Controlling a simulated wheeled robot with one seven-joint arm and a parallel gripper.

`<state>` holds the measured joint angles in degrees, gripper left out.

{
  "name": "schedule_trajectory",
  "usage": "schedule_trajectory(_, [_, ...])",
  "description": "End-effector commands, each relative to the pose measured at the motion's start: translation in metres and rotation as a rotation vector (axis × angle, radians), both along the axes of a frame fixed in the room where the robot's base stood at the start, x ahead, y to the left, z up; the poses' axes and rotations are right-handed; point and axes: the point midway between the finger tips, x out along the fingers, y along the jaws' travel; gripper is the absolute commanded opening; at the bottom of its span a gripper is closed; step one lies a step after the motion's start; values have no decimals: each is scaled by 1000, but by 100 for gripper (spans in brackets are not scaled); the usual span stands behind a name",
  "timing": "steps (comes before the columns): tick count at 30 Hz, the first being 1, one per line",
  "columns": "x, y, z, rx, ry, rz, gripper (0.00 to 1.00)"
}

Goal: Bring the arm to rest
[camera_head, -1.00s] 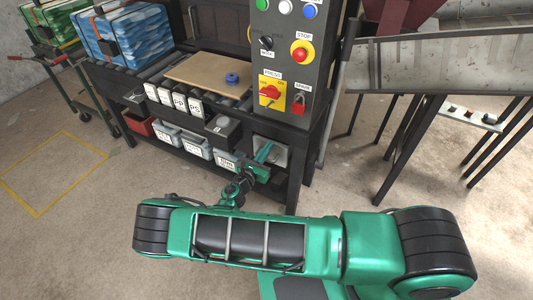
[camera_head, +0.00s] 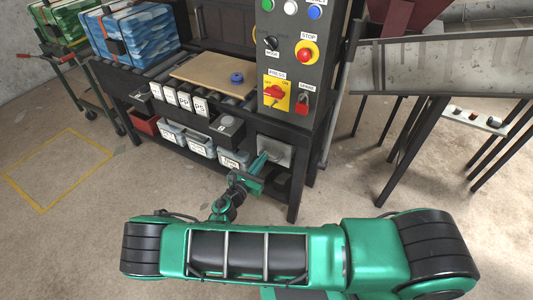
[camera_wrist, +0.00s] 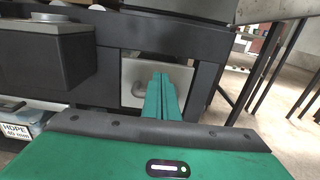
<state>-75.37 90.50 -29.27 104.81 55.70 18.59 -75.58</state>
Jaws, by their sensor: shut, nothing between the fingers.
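My green arm stretches across the lower part of the head view, its forearm bent out toward the workbench. My gripper (camera_head: 262,160) is in front of the lower right part of the bench, beside a pale grey plate under it. In the wrist view the two green fingers (camera_wrist: 161,82) are together with nothing between them. They point toward the same grey plate (camera_wrist: 130,82), which they partly cover. I cannot tell how far the fingertips are from the plate.
The dark workbench (camera_head: 296,195) has labelled bins below and a tan board (camera_head: 213,73) with a blue ring (camera_head: 237,78) on top. A control panel (camera_head: 290,75) stands above its right end. A metal chute (camera_head: 440,62) on dark legs is at right. Open floor lies left.

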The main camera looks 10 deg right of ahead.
Motion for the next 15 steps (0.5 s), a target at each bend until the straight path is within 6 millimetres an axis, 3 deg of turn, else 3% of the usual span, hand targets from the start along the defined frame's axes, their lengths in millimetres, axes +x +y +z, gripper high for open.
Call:
schedule_trajectory(6, [-32,28,0,-1,1,1,0])
schedule_trajectory(15, [-51,43,0,-1,1,-1,0])
